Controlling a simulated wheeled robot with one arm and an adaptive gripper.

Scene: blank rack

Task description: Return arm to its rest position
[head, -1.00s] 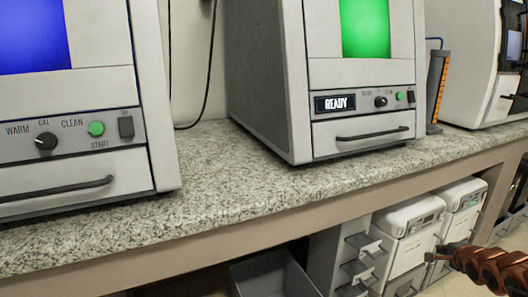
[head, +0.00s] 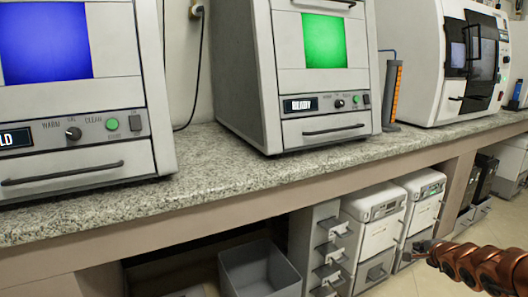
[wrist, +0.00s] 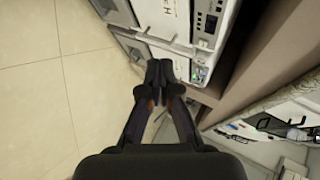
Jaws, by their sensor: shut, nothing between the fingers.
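My gripper (head: 421,249) is at the lower right of the head view, at the end of my copper-coloured arm. It is below the counter's front edge, in front of the white units under the counter. In the wrist view my gripper (wrist: 160,72) has its dark fingers together with nothing between them. It points toward a white unit (wrist: 160,18) above the tiled floor. Most of my arm is outside the head view.
A granite counter (head: 200,190) carries a machine with a blue screen (head: 45,40), one with a green screen (head: 324,42) and a white machine (head: 425,60). Under it are a grey bin (head: 232,262), drawers (head: 325,255) and white units (head: 375,215). Tiled floor (wrist: 50,80) is open.

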